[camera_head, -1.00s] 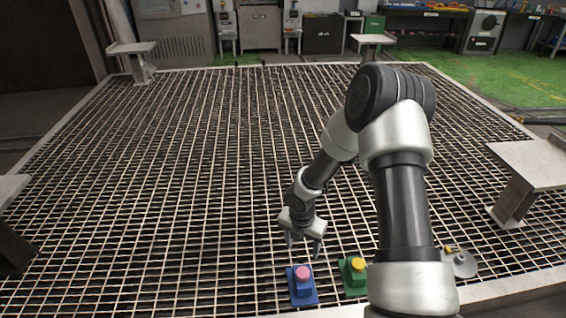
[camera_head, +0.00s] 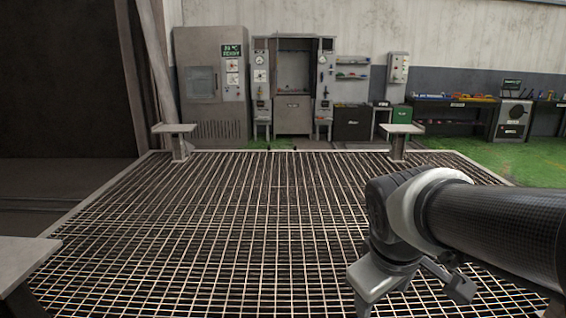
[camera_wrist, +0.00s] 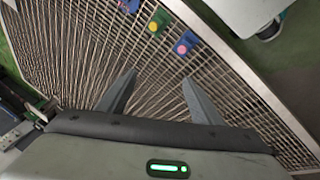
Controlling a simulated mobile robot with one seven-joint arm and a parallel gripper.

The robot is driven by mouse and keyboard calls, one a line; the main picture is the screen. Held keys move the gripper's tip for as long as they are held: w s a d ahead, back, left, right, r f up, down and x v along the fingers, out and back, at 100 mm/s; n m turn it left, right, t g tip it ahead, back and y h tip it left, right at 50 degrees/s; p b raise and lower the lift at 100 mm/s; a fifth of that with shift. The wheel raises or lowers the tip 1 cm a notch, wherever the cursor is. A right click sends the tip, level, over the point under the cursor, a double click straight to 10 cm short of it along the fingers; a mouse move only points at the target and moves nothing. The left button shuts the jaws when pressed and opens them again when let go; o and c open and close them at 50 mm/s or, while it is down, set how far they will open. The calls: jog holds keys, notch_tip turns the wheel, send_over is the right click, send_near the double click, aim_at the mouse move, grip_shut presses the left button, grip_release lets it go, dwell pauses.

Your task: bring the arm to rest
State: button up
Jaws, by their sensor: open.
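My arm (camera_head: 500,228) reaches in from the right edge of the head view, bent low over the grating at the lower right. Its far end points down toward the bottom of that view, and its fingertips cannot be made out clearly there. In the wrist view my gripper (camera_wrist: 159,78) is open, with two grey fingers spread apart and nothing between them. Beyond the fingertips are a blue block with a pink button (camera_wrist: 183,47) and a green block with a yellow button (camera_wrist: 157,24). Both are apart from the fingers and out of the head view.
The metal grating (camera_head: 220,230) is wide and bare at centre and left. Small stands rise at its far left (camera_head: 175,129) and far right (camera_head: 402,129). A grey plate (camera_head: 25,262) juts in at the lower left. Cabinets (camera_head: 210,85) and a workbench (camera_head: 455,100) line the back.

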jog(key=s+a+r+m+t+y, duration=0.1)
jog(key=s+a+r+m+y, duration=0.15)
jog(key=s+m, duration=0.45)
notch_tip(320, 180, up, 21)
jog(key=n+p, duration=0.1)
jog(key=p, duration=1.9)
jog(key=shift+s+a+f, duration=0.15)
jog(key=shift+a+f, duration=0.05)
jog(key=shift+h, duration=0.25)
